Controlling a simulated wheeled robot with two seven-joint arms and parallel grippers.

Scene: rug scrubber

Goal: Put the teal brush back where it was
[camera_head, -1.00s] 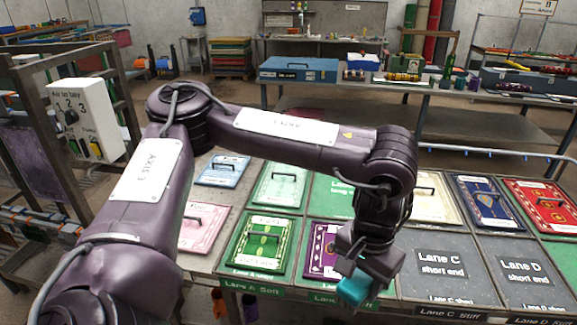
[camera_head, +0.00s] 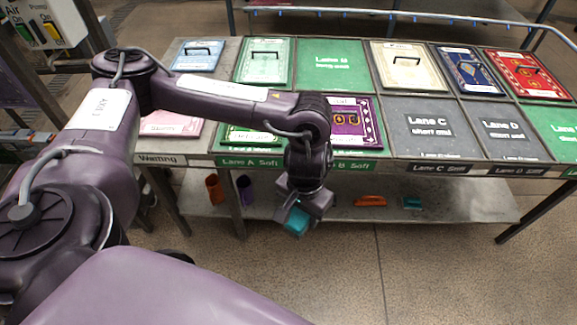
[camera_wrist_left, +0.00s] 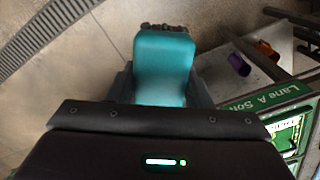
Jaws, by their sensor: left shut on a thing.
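The teal brush (camera_head: 296,221) is held in my left gripper (camera_head: 299,214), in front of the table's front edge and above the floor in the head view. In the left wrist view the brush (camera_wrist_left: 165,65) fills the space between the fingers, with dark bristles showing at its far end. The left gripper is shut on it. A second, smaller teal item (camera_head: 411,203) lies on the lower shelf (camera_head: 460,207), to the right of an orange brush-like item (camera_head: 370,201). My right gripper is not in view.
The table holds rug panels in labelled lanes, such as a purple one (camera_head: 352,122) and a red one (camera_head: 530,75). An orange cup (camera_head: 214,188) and a purple cup (camera_head: 245,188) stand at the lower shelf's left. Open floor (camera_head: 450,275) lies in front.

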